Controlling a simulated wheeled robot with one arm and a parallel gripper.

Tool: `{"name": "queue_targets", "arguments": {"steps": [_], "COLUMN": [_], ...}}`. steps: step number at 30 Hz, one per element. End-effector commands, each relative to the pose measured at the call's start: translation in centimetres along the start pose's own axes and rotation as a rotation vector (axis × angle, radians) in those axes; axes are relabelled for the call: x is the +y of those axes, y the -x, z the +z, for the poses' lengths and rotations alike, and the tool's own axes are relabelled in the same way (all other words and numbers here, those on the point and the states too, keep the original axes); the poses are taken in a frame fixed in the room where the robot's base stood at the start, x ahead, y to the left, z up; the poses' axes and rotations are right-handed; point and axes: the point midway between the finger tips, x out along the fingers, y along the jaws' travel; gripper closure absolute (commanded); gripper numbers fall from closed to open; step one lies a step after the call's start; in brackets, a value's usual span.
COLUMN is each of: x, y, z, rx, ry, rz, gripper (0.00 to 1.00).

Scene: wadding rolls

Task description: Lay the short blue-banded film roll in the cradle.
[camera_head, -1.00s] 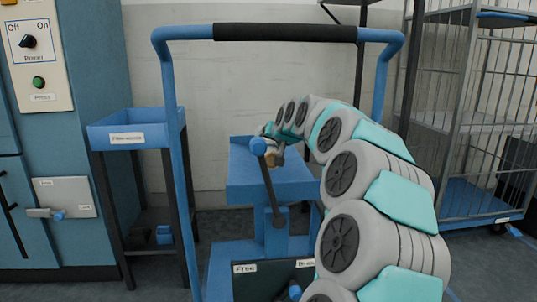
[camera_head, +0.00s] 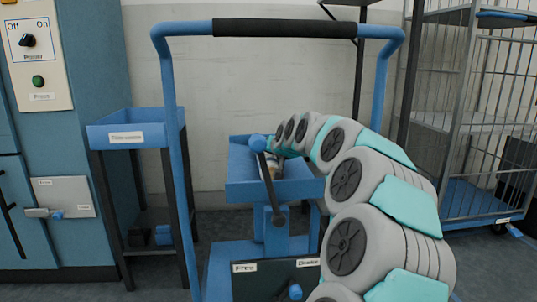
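My arm reaches from the lower right over a blue raised tray (camera_head: 240,165) on the trolley. Its far end is small and partly hidden behind a lever with a blue ball knob, so I cannot make out my gripper's fingers or what they hold. A small tan and pale piece (camera_head: 271,168) shows just behind the lever, close to the arm's end. It may be part of a roll, but no blue band can be made out on it. I cannot tell whether it touches the tray. No cradle can be told apart from the tray.
The trolley's blue frame with a black handle bar (camera_head: 285,32) stands between me and the tray. A blue side stand (camera_head: 127,138) is at left, beside a cabinet with a switch panel (camera_head: 37,55). A wire cage cart (camera_head: 478,120) is at right.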

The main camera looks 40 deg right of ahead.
Motion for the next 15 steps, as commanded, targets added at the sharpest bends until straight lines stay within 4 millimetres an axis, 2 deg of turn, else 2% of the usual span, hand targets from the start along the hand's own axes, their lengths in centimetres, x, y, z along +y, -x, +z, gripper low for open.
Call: {"name": "queue_targets", "arguments": {"steps": [1,2,8,15], "x": [-0.03,-0.02,-0.02,-0.04], "y": [0.08,0.06,0.04,0.05], "z": [-0.15,-0.11,-0.07,-0.08], "rx": [0.003,0.002,0.001,0.001], "ry": [0.0,0.0,0.0,0.0], "rz": [0.0,0.0,0.0,0.0], "gripper": [1.0,0.24,0.01,0.0]}}
